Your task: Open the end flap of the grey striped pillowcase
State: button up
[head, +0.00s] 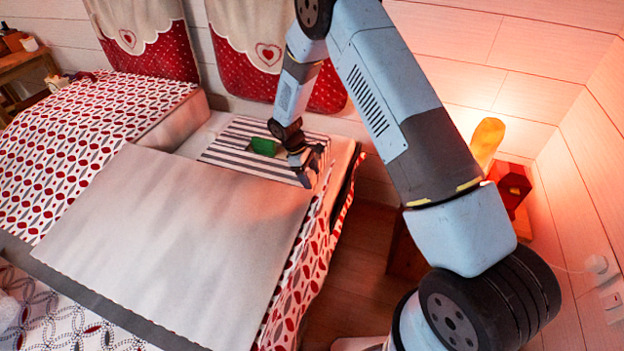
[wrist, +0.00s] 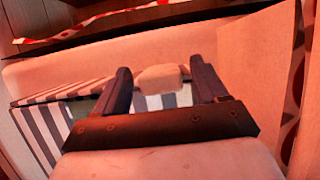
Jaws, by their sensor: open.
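The grey and white striped pillowcase (head: 233,144) lies on the bed near its right edge in the head view. In the wrist view its striped surface (wrist: 40,128) shows at left and between my fingers. My gripper (head: 311,168) is at the pillowcase's right end, pointing down. In the wrist view my gripper (wrist: 160,72) has its two dark fingers apart, with a small pale, blocky tab (wrist: 160,79) in the gap between them. I cannot tell whether the fingers touch it. The end flap's state is partly hidden by my gripper.
A green object (head: 263,147) shows at the middle of the pillowcase. A pale grey blanket (head: 175,225) covers the bed in front. A patterned red and white cover (head: 80,130) lies at left. A lit lamp (head: 487,140) stands by the right wall.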

jog(key=shift+x, duration=0.9)
grip_shut()
jog(key=shift+d, duration=0.15)
